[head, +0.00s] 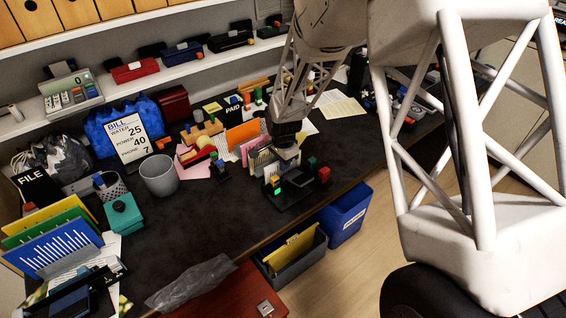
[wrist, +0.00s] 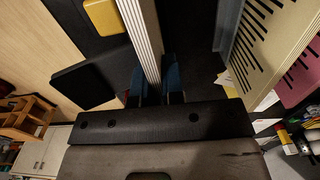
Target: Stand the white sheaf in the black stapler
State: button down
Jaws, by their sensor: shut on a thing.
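My gripper (head: 287,153) is low over the desk's front edge. In the wrist view its blue fingertips (wrist: 156,82) are shut on the white sheaf (wrist: 143,38), which shows as a narrow, ridged white edge extending away from the fingers. In the head view the held sheaf is mostly hidden or cannot be told from the papers beside it. A black device with a green light, which looks like the black stapler (head: 291,194), stands on the desk just below my gripper. I cannot tell whether the sheaf touches it.
A rack of upright cards and papers (head: 243,137) stands close to the left of my gripper. A grey cup (head: 159,175) and a teal box (head: 124,214) are further left. Open bins (head: 293,252) stand below the desk's front edge.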

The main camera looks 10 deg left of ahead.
jog(key=c, duration=1.1)
grip_release()
jog(key=shift+c, duration=0.2)
jog(key=shift+r, duration=0.15)
jog(key=shift+r, duration=3.8)
